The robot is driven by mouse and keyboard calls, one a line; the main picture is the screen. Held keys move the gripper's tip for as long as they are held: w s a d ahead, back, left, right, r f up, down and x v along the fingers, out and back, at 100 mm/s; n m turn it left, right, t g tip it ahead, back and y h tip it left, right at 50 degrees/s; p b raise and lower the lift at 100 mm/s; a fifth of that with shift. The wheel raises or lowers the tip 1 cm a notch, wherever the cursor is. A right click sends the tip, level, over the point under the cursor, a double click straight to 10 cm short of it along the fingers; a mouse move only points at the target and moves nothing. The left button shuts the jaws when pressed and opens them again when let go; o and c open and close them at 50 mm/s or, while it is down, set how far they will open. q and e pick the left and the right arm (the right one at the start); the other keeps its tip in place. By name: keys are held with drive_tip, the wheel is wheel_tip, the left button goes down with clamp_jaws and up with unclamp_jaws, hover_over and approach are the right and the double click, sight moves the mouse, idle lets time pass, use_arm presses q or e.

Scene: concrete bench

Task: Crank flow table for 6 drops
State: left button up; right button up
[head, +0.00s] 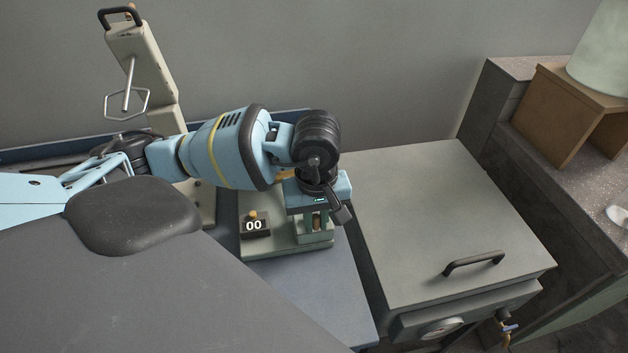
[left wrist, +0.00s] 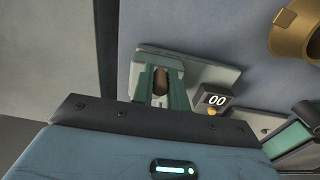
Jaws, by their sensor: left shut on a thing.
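The flow table's pale green-grey base (head: 285,248) stands on the blue-grey bench top, mostly covered by my left arm in the head view. Its small counter (head: 254,226) reads 00; it also shows in the left wrist view (left wrist: 216,99). My left gripper (head: 317,224) is over the right end of the base, fingers pointing down. It is shut on a brown crank handle, which shows between the fingers in the left wrist view (left wrist: 160,77). The rest of the crank is hidden. My right gripper is in neither view.
A grey lidded box (head: 430,215) with a black handle stands close on the right. A beige upright (head: 140,55) with a hexagonal wire frame stands behind my left arm. A brass-coloured round part (left wrist: 293,30) shows in the left wrist view. A wooden stand (head: 565,110) is far right.

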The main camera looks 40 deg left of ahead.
use_arm(q)
drive_tip(key=shift+s+a, duration=0.45)
drive_tip(key=shift+a, duration=0.25)
drive_tip(key=shift+o, duration=0.4)
drive_tip(key=shift+s+a, duration=0.2)
drive_tip(key=shift+a, duration=1)
drive_tip(key=shift+w+a, duration=0.35)
drive_tip(key=shift+a, duration=0.3)
clamp_jaws()
drive_tip(key=shift+w+a, duration=0.4)
drive_tip(key=shift+w, duration=0.05)
drive_tip(key=shift+w+a+r, duration=0.1)
drive_tip(key=shift+w+a, duration=0.05)
drive_tip(key=shift+w, duration=0.4)
drive_tip(key=shift+w+a+r, duration=0.1)
drive_tip(key=shift+w, duration=0.75)
drive_tip(key=shift+w+d+f, duration=0.1)
drive_tip(key=shift+w+f, duration=0.1)
drive_tip(key=shift+w, duration=0.4)
drive_tip(key=shift+w+d, duration=0.2)
drive_tip(key=shift+d, duration=0.1)
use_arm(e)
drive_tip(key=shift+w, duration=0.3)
use_arm(q)
drive_tip(key=shift+d, duration=0.1)
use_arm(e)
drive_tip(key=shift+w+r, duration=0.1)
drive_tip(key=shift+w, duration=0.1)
